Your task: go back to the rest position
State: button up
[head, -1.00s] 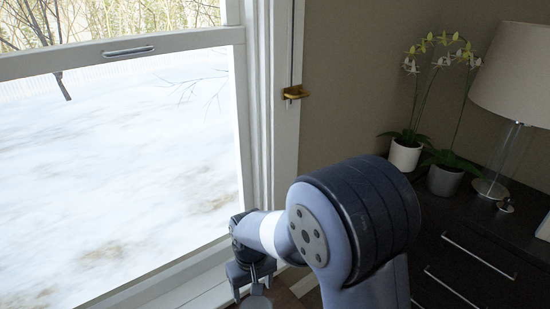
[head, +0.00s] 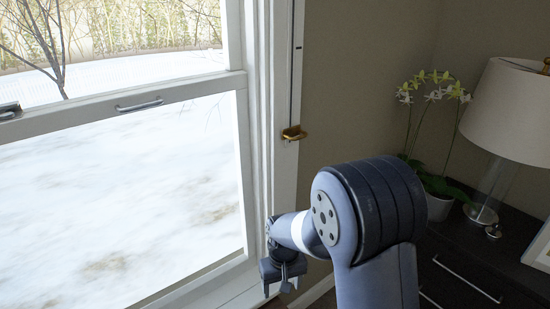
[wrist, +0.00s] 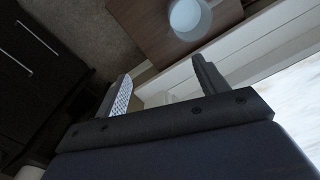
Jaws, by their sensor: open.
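My gripper (head: 277,288) is at the lower middle of the head view, in front of the window sill, with my arm bent down to it. In the wrist view my gripper (wrist: 164,84) shows two fingers set wide apart with nothing between them. Beyond the fingers lies a brown wooden surface (wrist: 145,28) with a pale round item (wrist: 188,17) on it, apart from the fingers. I cannot tell just what the item is.
A white-framed window (head: 243,160) fills the left, with a brass latch (head: 293,133) on its frame. A dark dresser (head: 475,255) at right carries a lamp (head: 508,110) and a potted orchid (head: 437,207). The drawers also show in the wrist view (wrist: 25,60).

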jog(key=w+d+r+m+p, duration=0.2)
jog(key=d+r+p, duration=0.8)
jog(key=p, duration=0.2)
jog(key=shift+m, duration=0.4)
jog(key=shift+d+f, duration=0.1)
